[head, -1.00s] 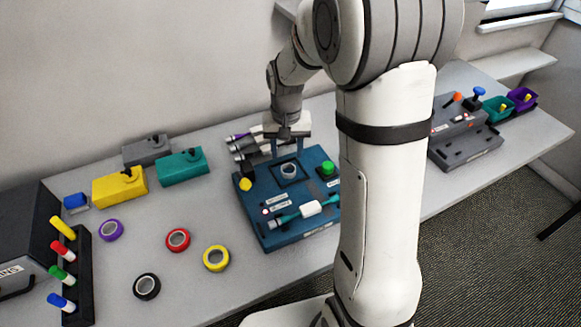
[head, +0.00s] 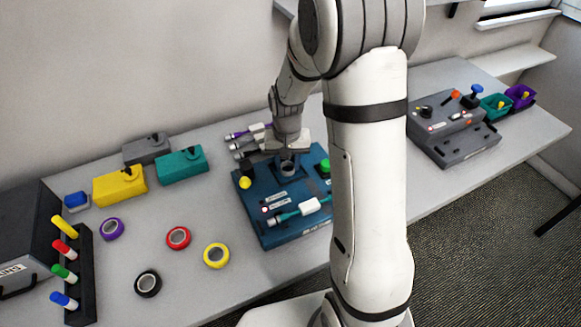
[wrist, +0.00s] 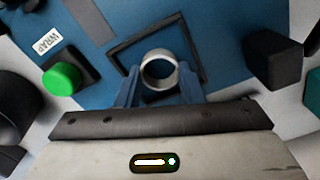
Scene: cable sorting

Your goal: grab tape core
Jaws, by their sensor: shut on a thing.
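The tape core is a short grey-white ring (wrist: 160,84) inside a dark square frame on the blue fixture (wrist: 225,60). In the head view the core (head: 287,172) shows just under my gripper. My gripper (wrist: 160,76) points down with its two blue fingers on either side of the core, shut on it. The fingers partly hide the core's sides. Whether the core touches the fixture I cannot tell.
A green button (wrist: 62,78) and a dark block (wrist: 273,60) flank the gripper. A teal cable with a white label (head: 309,206) lies on the fixture's front. Tape rolls (head: 178,238) lie on open table to the left. A grey fixture (head: 455,130) stands at right.

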